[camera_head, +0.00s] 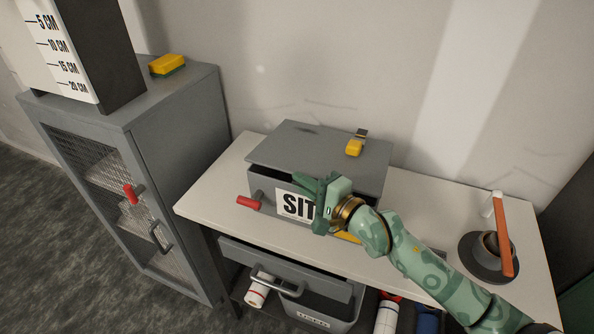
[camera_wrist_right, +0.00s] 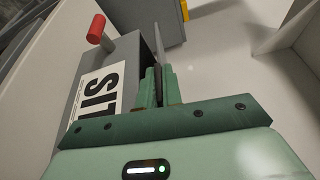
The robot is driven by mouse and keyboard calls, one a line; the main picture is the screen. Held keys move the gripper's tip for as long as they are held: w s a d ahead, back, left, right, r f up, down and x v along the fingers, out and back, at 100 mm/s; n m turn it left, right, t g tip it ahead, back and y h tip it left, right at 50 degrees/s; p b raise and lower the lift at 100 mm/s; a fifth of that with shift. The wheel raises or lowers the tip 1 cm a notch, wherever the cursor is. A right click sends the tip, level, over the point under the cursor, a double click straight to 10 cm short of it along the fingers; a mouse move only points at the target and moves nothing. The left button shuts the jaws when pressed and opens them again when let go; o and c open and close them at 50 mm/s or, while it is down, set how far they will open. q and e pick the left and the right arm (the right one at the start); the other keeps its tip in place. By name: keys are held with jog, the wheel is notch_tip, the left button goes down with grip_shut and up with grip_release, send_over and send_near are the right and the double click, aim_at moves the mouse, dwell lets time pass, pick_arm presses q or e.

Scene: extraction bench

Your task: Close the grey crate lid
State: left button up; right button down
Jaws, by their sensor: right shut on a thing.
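The grey crate (camera_head: 262,180) stands on the white table, with a white label reading "SIT" on its front. Its grey lid (camera_head: 310,140) lies over the top, with a dark gap under its front edge, so it is slightly raised there. A yellow latch (camera_head: 354,147) sits on the lid. My right gripper (camera_head: 318,188) is at the crate's front, at the lid's front edge. In the right wrist view its fingers (camera_wrist_right: 160,85) are closed around a thin dark edge, apparently the lid's. The fingers partly hide the label and that edge. My left gripper is not in view.
A red handle (camera_head: 248,203) sticks out from the crate's front left. A drawer (camera_head: 285,270) stands open below the table. A grey cabinet (camera_head: 180,130) is at the left. A dark bowl (camera_head: 480,262) with an orange-handled tool is at the table's right.

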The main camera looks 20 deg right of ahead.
dwell(0.4)
jog(key=c, duration=1.6)
grip_release()
jog(key=shift+o, duration=0.2)
jog(key=v, duration=1.6)
jog(key=shift+s+d, duration=0.1)
jog(key=shift+s, duration=0.05)
